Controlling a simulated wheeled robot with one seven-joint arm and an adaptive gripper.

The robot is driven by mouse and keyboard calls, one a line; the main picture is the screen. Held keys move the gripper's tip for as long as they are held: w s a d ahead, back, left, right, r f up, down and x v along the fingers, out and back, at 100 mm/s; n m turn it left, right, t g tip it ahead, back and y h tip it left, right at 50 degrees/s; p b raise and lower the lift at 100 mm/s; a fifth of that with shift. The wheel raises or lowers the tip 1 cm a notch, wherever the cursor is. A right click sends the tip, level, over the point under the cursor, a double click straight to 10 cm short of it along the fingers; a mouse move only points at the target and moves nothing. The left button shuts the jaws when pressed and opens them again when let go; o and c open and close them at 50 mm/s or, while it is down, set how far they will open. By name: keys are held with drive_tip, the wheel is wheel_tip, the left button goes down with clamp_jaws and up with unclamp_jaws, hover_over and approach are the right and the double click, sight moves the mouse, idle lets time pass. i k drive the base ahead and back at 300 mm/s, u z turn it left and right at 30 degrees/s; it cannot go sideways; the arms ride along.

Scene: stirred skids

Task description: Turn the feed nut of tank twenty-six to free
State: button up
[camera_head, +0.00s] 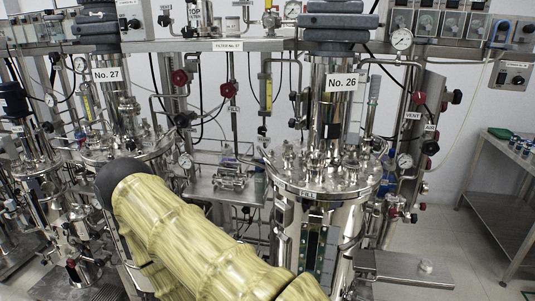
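Tank No. 26 (323,218) is a polished steel vessel right of centre, with a tall steel column and a white "No. 26" label (341,82) on top. Its lid (320,180) carries several small fittings and knobs around the rim. I cannot tell which of these is the feed nut. A label on the front rim is too small to read surely. My arm, in a yellowish cover, crosses the lower middle of the view in front of and left of the tank. My gripper is not in view.
Tank No. 27 (124,125) stands to the left, with another tank (40,170) beyond it. Red valve knobs (179,77) and pipes fill the space between and behind the tanks. A steel table (497,195) stands at the right, with clear floor (440,240) before it.

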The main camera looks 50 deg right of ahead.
sight(286, 158)
drive_tip(key=i, duration=0.6)
drive_tip(key=z, duration=2.05)
